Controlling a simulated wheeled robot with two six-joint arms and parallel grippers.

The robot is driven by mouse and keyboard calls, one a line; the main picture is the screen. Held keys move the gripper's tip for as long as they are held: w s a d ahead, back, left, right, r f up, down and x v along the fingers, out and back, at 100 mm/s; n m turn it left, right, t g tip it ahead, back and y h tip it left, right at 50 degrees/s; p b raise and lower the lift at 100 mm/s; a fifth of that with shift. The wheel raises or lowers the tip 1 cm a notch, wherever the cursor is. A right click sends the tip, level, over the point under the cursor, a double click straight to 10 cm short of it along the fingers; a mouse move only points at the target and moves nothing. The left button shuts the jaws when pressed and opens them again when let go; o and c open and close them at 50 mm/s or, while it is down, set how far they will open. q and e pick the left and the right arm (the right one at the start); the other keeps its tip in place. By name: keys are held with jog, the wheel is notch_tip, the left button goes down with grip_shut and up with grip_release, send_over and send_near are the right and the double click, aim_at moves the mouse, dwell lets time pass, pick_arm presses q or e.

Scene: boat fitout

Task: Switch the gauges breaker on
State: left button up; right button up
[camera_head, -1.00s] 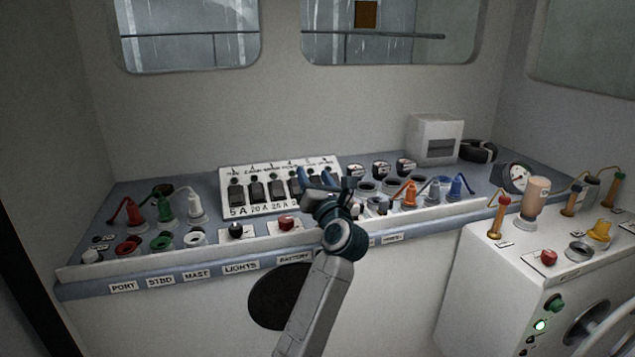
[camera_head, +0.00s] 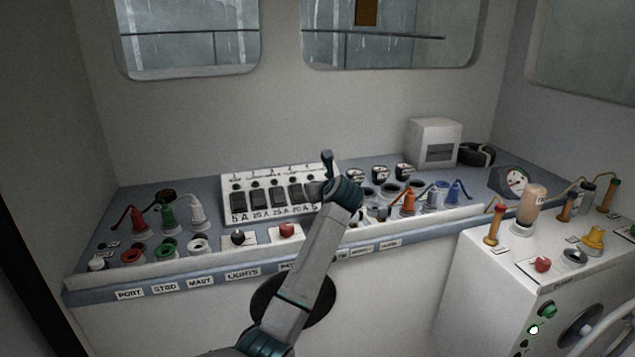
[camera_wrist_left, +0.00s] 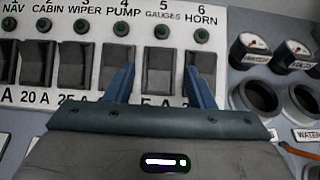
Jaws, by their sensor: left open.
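The white breaker panel (camera_head: 230,213) stands on the blue-grey console, with a row of black rocker switches. In the left wrist view the gauges breaker (camera_wrist_left: 159,78), numbered 5, is a black rocker with a dark green lamp (camera_wrist_left: 162,32) above it. I cannot tell its rocker position. My left gripper (camera_wrist_left: 159,68) is open and empty, its blue fingers to either side of the gauges breaker in that view; contact cannot be told. In the head view my left gripper (camera_head: 326,174) is over the panel's right end and hides part of it. My right gripper is not in view.
The pump breaker (camera_wrist_left: 115,72) and horn breaker (camera_wrist_left: 205,72) flank it closely. Round gauges (camera_head: 380,174), dark sockets and coloured plugs (camera_head: 408,200) lie to the right. Red, green and white plugs (camera_head: 165,215) stand at the left. A red button (camera_head: 287,230) is below the panel.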

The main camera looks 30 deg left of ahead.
pick_arm(q)
jog(key=shift+x, duration=1)
jog(key=c, duration=1)
jog(key=shift+w+a+r+g+h+p, duration=0.15)
jog(key=shift+r+g+h+p, duration=0.35)
jog(key=shift+p, duration=0.65)
jog(key=shift+a+r+g+h, duration=0.1)
jog(key=shift+g+h, duration=0.2)
jog(key=shift+h, duration=0.1)
jog(key=shift+w+a+f+g+h+p, duration=0.1)
jog(key=shift+f+g+h+p, duration=0.05)
jog(key=shift+g+h, duration=0.3)
jog(key=shift+w+a+f+g+h+p, duration=0.15)
jog(key=shift+g+h, duration=0.2)
jog(key=shift+h, duration=0.2)
jog(key=shift+d, duration=0.1)
